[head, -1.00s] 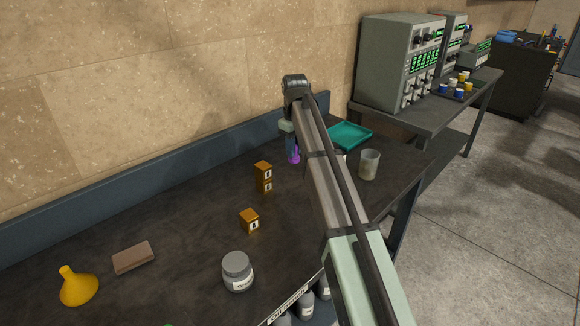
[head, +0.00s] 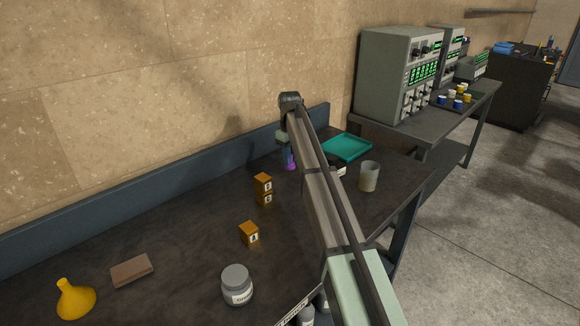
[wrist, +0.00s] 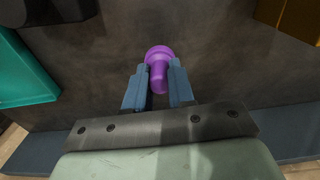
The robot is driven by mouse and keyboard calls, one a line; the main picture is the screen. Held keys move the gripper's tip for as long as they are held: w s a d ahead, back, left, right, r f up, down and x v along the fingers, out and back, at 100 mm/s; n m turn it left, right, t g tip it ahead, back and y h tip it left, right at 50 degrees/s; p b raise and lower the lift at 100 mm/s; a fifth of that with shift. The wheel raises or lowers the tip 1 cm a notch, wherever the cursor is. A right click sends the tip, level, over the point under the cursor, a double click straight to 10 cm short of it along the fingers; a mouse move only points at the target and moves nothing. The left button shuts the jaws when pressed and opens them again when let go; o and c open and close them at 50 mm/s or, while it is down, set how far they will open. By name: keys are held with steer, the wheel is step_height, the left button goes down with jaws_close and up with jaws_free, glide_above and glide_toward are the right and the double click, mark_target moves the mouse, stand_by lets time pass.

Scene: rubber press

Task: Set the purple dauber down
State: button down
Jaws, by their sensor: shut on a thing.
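The purple dauber (head: 291,165) is at the far part of the dark tabletop, near the back ledge. My gripper (head: 289,154) is above it, partly hidden by my own arm. In the wrist view, my gripper's two blue-grey fingers (wrist: 159,80) are shut on the purple dauber (wrist: 158,56). Its narrow stem lies between the fingers and its wide round end points away from my gripper, towards the tabletop. I cannot tell whether that end touches the tabletop.
Orange boxes (head: 263,184) stand stacked nearby, with another orange box (head: 249,233) in front. A teal tray (head: 347,147) and a cup (head: 369,177) are to the right. A grey jar (head: 237,285), brown block (head: 132,270) and yellow funnel (head: 75,298) stand nearer. Tabletop left of the boxes is clear.

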steer(key=shift+f, duration=2)
steer(key=shift+f, duration=0.1)
steer(key=c, duration=1)
jaws_free()
steer(key=shift+o, duration=0.2)
step_height(320, 180, up, 12)
steer(key=shift+r, duration=0.1)
